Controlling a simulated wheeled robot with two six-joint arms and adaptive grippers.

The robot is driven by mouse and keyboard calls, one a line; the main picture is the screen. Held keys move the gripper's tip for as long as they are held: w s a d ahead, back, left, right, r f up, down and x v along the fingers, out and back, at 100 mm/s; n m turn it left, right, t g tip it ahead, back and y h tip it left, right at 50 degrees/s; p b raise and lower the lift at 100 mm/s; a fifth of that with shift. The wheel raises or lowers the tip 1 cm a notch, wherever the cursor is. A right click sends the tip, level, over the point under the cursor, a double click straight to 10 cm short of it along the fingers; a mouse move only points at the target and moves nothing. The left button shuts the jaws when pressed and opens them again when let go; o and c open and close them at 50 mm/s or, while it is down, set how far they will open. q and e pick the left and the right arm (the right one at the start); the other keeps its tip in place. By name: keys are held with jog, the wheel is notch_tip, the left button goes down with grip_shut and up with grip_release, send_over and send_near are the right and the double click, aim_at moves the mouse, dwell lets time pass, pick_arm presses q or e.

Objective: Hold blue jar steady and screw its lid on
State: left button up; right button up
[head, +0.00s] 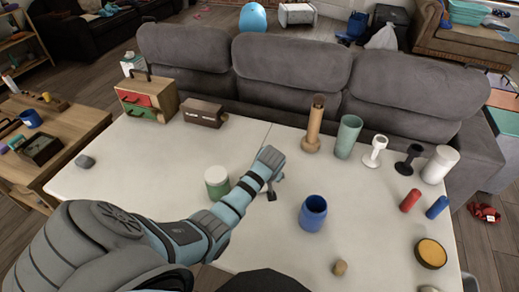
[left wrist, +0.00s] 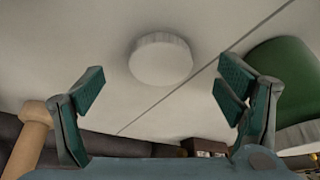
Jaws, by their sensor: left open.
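The open blue jar (head: 313,213) stands upright on the white table, right of my left gripper (head: 270,190) in the head view. My left gripper is apart from the jar and points down at the table. In the left wrist view its two fingers (left wrist: 160,88) are spread, with nothing between them. A round, flat whitish disc (left wrist: 160,59), which looks like a lid, lies on the table ahead of the fingers. I cannot make the disc out in the head view, where the gripper and arm may hide it. My right gripper is not in view.
A wooden cylinder (head: 313,125) and green tumbler (head: 348,136) stand behind. A yellow-topped disc (head: 431,253) lies right. Left table is mostly clear.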

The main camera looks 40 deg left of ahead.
pick_arm(q)
jog(key=b+x, duration=0.1)
jog(key=x, duration=0.2)
jog(key=shift+r, duration=0.1)
jog(key=c, duration=0.9)
jog(key=shift+o, duration=0.2)
jog(key=shift+r, duration=0.1)
notch_tip(320, 180, up, 20)
jog(key=p, duration=0.5)
